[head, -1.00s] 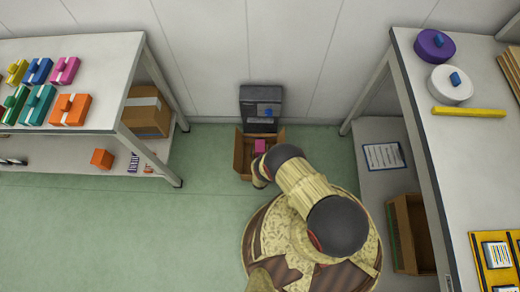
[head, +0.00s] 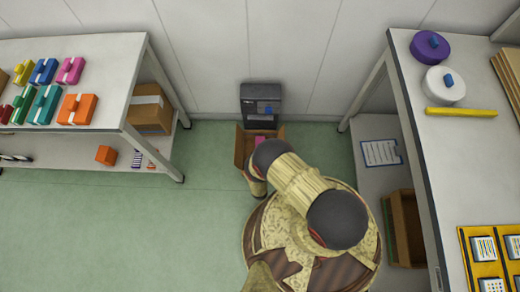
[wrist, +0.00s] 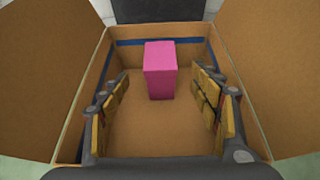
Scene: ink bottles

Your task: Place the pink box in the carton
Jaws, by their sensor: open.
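The pink box (wrist: 160,72) stands upright inside the open carton (wrist: 150,130), near its far wall in the wrist view. My gripper (wrist: 165,85) is open, with its fingers reaching into the carton on either side, nearer to me than the box. The fingers look apart from the box. In the head view the carton (head: 240,148) sits on the floor, and only a bit of the pink box (head: 261,139) shows past my arm. My fingers are hidden there.
A dark grey bin (head: 261,103) stands against the wall behind the carton. A left shelf table (head: 110,55) holds several coloured boxes. A right table (head: 470,150) carries round containers and a yellow bar (head: 460,112). Green floor is free at left.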

